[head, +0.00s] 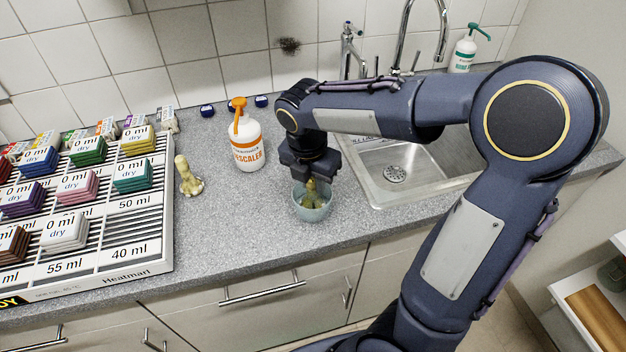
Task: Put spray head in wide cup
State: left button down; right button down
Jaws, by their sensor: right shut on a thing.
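My right gripper (311,172) points down over a small greenish, glassy wide cup (312,213) on the grey counter. It is shut on a yellowish-olive piece, seemingly the spray head (312,192), whose lower part is inside the cup's rim. The fingertips are just above the cup opening and partly hide the top of the piece. I cannot tell whether the piece touches the cup's bottom. My left gripper is not in view.
A similar yellowish piece (190,178) stands on the counter to the left. A white descaler bottle with an orange top (248,150) stands behind. The sink (410,180) lies right.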

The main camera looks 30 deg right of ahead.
aim_at(309, 202)
jog(key=shift+f, duration=0.1)
jog(key=c, duration=1.2)
grip_release()
jog(key=shift+c, duration=0.2)
notch_tip(309, 202, up, 11)
jog(key=a, duration=0.2)
jog(key=s+a+f+m+t+y, duration=0.1)
jog(key=s+f+m+t+y, duration=0.1)
jog(key=s+m, duration=0.6)
jog(key=s+a+f+m+t+y+p, duration=0.1)
jog(key=s+f+m, duration=0.4)
jog(key=m, duration=1.3)
jog(key=s+t+y, duration=0.1)
jog(key=s+y, duration=0.1)
jog(key=s, duration=0.2)
jog(key=shift+a+t, duration=0.25)
jog(key=shift+t, duration=0.05)
